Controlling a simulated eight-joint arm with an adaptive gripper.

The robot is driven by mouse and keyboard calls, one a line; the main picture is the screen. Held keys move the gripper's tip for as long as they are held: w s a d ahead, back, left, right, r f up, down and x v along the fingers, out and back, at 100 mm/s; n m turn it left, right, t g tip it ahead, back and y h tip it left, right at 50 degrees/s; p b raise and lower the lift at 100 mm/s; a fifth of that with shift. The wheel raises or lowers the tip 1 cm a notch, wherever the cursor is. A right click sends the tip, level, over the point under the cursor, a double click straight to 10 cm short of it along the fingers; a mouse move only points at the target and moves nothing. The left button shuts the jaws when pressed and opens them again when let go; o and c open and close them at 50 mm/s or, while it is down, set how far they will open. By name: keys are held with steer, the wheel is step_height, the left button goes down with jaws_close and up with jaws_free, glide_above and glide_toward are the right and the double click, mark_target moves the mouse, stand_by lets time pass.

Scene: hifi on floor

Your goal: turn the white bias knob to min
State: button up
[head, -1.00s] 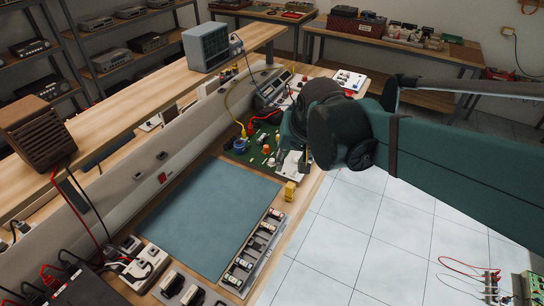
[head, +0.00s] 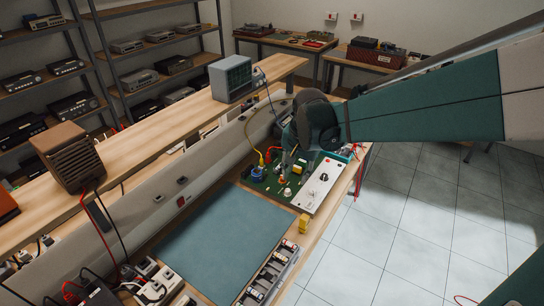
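A green circuit board (head: 268,186) lies on the bench beyond the blue-grey mat. It carries a blue round part (head: 256,174), an orange part (head: 281,180) and a small white round part (head: 288,193) near its front right. That white part may be the bias knob; its markings and pointer are too small to read. A white panel (head: 312,196) with a dark knob (head: 323,177) stands at the board's right edge. My gripper (head: 291,163) hangs over the board's far right part, beyond the white part. Its fingers are small and partly hidden, and contact cannot be told.
The blue-grey mat (head: 220,232) is clear. A yellow block (head: 304,224) and a tray of parts (head: 268,274) are at the bench's right edge. Yellow and red leads run by the board. A shelf with a grey oscilloscope (head: 231,79) rises behind at left.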

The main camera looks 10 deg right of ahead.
mark_target(288, 190)
steer(key=w+f+m+g+p, duration=0.1)
steer(key=w+f, duration=0.2)
steer(key=w+f+m+p, duration=0.2)
steer(key=w+f, duration=0.2)
steer(key=w+f+m+g+p, duration=0.1)
steer(key=w+f, duration=0.2)
steer(key=shift+w+d+f+m+g, duration=0.2)
steer(key=shift+w+d+m+g, duration=0.1)
steer(key=shift+w+m, duration=0.1)
steer(key=shift+f, duration=0.15)
steer(key=shift+f, duration=0.15)
steer(key=shift+f, duration=3.75)
steer(key=shift+c, duration=0.2)
steer(key=c, duration=0.9)
